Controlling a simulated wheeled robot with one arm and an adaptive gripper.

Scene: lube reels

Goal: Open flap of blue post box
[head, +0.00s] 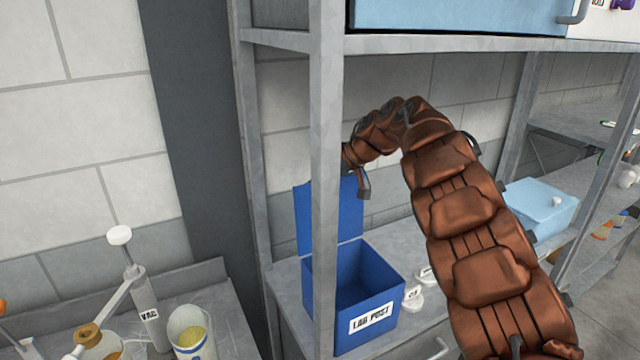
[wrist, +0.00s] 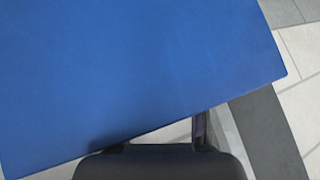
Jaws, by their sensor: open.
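The blue post box (head: 360,302), labelled LAB POST, stands on the grey shelf behind a metal upright. Its flap (head: 352,220) stands raised at the back of the box, and the inside is exposed. The upright hides part of the flap and box. My gripper (head: 362,186) is at the top edge of the flap; whether it touches cannot be told. In the wrist view the flap (wrist: 150,70) fills most of the picture, with the dark gripper (wrist: 150,155) at the bottom edge. The gripper is open, with nothing seen held between its fingers.
The shelf upright (head: 326,180) stands in front of the box. Small white items (head: 414,298) lie right of it, and a light blue box (head: 541,207) stands farther right. A blue cabinet (head: 450,16) is on the shelf above. A bench with a VAC dispenser (head: 146,305) is at left.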

